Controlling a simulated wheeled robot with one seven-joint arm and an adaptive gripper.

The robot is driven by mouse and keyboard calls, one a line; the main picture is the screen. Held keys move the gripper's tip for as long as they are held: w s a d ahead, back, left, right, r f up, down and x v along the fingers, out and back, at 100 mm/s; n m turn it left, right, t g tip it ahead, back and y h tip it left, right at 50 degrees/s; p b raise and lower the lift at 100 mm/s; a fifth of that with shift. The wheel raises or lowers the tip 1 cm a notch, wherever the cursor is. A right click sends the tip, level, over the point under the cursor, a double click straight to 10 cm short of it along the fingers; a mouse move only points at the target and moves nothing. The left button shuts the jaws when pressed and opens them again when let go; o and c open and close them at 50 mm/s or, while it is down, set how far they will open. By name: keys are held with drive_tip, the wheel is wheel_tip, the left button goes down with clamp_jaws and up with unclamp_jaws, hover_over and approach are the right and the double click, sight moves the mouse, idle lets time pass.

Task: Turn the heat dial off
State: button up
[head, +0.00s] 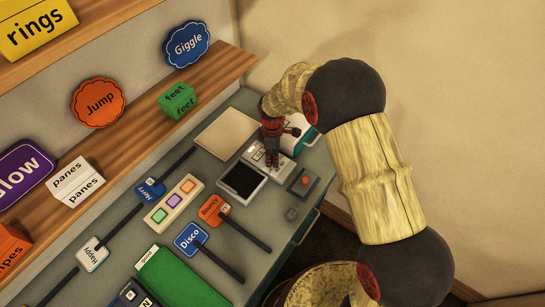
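My gripper (272,160) is at the end of my arm, pointing down over a pale device (284,166) near the back right of the table. Its dark fingers look close together, but they are too small to tell whether they are shut or touch anything. The device has a dark square panel (242,180) in front of the gripper, and a small marking beside the fingers. I cannot make out a heat dial; it may be hidden behind the fingers. A grey box with an orange round knob or button (305,181) stands to the right of the device.
A beige board (227,134) lies left of the gripper. Stick signs "Bouncy" (210,208), "Disco" (190,238) and "Merry" (150,189), plus a tray with coloured squares (173,203), lie nearer. Shelves with signs line the left wall. A round basket (318,285) stands below the table's right edge.

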clamp_jaws()
drive_tip(key=shift+m, duration=0.3)
drive_tip(key=m, duration=1.4)
drive_tip(key=shift+m, duration=2.7)
drive_tip(key=o, duration=0.5)
unclamp_jaws()
